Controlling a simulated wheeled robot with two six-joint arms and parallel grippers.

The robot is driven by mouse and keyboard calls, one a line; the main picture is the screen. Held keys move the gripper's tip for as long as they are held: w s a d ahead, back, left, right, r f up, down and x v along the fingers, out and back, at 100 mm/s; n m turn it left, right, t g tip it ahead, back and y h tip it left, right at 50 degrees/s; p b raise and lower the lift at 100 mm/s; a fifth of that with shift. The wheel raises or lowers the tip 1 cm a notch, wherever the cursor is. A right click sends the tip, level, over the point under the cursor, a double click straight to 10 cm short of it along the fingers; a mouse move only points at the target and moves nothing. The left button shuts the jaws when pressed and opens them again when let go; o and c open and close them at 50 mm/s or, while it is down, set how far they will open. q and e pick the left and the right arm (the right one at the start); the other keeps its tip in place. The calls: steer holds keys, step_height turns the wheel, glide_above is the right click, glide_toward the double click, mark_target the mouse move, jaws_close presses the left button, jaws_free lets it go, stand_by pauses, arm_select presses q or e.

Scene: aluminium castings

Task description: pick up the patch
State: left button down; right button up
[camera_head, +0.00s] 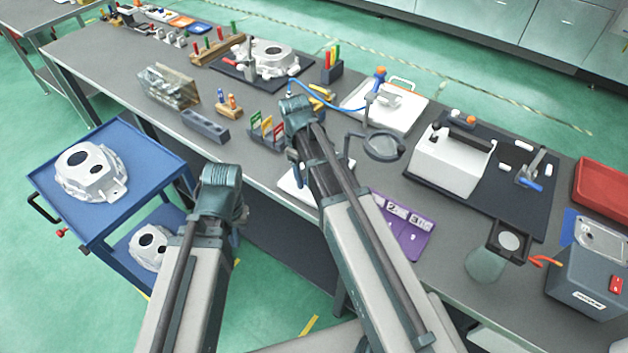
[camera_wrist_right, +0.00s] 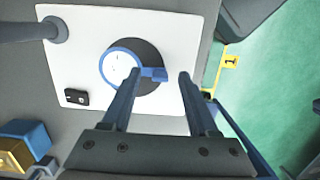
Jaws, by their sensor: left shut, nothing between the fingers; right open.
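In the right wrist view, a round white piece with a blue rim and a blue side tab (camera_wrist_right: 120,66) lies on a dark disc (camera_wrist_right: 150,55) on a white board (camera_wrist_right: 78,70). I take it for the patch but cannot be sure. My right gripper (camera_wrist_right: 158,74) is open above it. The tab shows between the fingers, and the left finger overlaps the rim; I cannot tell whether they touch. In the head view my right arm covers part of a white board (camera_head: 290,187). My left gripper (camera_head: 238,226) is shut and empty, out in front of the bench, its fingers mostly hidden.
A grey post (camera_wrist_right: 25,32) rises by the board's corner. The bench holds a magnifier (camera_head: 384,147), a purple numbered panel (camera_head: 405,222) and a card rack (camera_head: 262,140). A blue cart (camera_head: 130,135) stands at the left.

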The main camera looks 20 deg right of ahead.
steer(key=shift+f, duration=0.1)
steer(key=shift+c, duration=0.2)
jaws_close()
steer(key=shift+r+p, duration=0.45)
steer(key=shift+p, duration=0.1)
step_height(320, 180, up, 3)
steer(key=p, duration=0.2)
steer(key=shift+f+p, duration=0.1)
steer(key=shift+p, duration=0.25)
steer(key=s+a+r+p, duration=0.1)
steer(key=s+a, duration=0.8)
steer(key=s, duration=0.4)
steer(key=shift+a+r, duration=0.15)
steer(key=shift+a, duration=0.05)
